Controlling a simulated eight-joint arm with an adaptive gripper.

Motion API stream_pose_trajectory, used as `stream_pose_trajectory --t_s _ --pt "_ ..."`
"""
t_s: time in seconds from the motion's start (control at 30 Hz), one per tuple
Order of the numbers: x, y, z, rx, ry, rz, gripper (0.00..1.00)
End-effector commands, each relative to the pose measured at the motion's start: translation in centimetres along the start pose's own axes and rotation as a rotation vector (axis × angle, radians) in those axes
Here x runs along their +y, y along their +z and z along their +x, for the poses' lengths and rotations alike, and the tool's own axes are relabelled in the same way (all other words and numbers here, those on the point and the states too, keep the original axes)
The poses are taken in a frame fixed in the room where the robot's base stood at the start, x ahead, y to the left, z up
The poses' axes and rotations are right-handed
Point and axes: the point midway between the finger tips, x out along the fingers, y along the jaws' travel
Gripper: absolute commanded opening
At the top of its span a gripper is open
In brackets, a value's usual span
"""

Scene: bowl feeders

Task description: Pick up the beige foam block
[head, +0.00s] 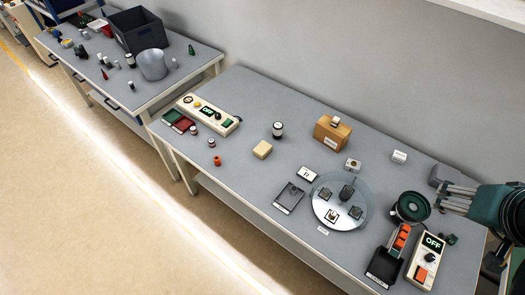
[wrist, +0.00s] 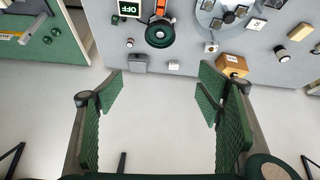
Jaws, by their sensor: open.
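The beige foam block (head: 262,149) lies on the near grey table, left of the middle, in the head view. A beige block that looks like it shows near the right edge of the wrist view (wrist: 299,32). My gripper (head: 446,197) is at the right end of the table, far from the block. In the wrist view my gripper (wrist: 160,92) has its green fingers wide apart, with nothing between them.
A brown box (head: 332,133) stands behind and right of the block. A round grey plate (head: 325,212) carries several dark parts. A green-rimmed bowl (head: 411,207) is beside my gripper. A control box (head: 208,115) and small jars stand left.

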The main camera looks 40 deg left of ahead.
Motion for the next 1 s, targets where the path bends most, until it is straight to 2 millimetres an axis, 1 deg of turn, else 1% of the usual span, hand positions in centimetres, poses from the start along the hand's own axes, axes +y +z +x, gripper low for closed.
stream_pose_trajectory --t_s 0.03,0.27,0.5,0.77,1.0 --pt "-0.6 -0.8 0.3 -0.007 -0.008 -0.02 0.66" --pt "-3.3 -3.8 1.7 -0.045 -0.041 -0.112 0.66" --pt "-6.5 -6.6 3.5 -0.083 -0.075 -0.208 0.66" --pt "-10.4 -9.4 5.8 -0.121 -0.111 -0.314 0.66" --pt "-14.5 -11.5 8.2 -0.156 -0.144 -0.412 0.66"
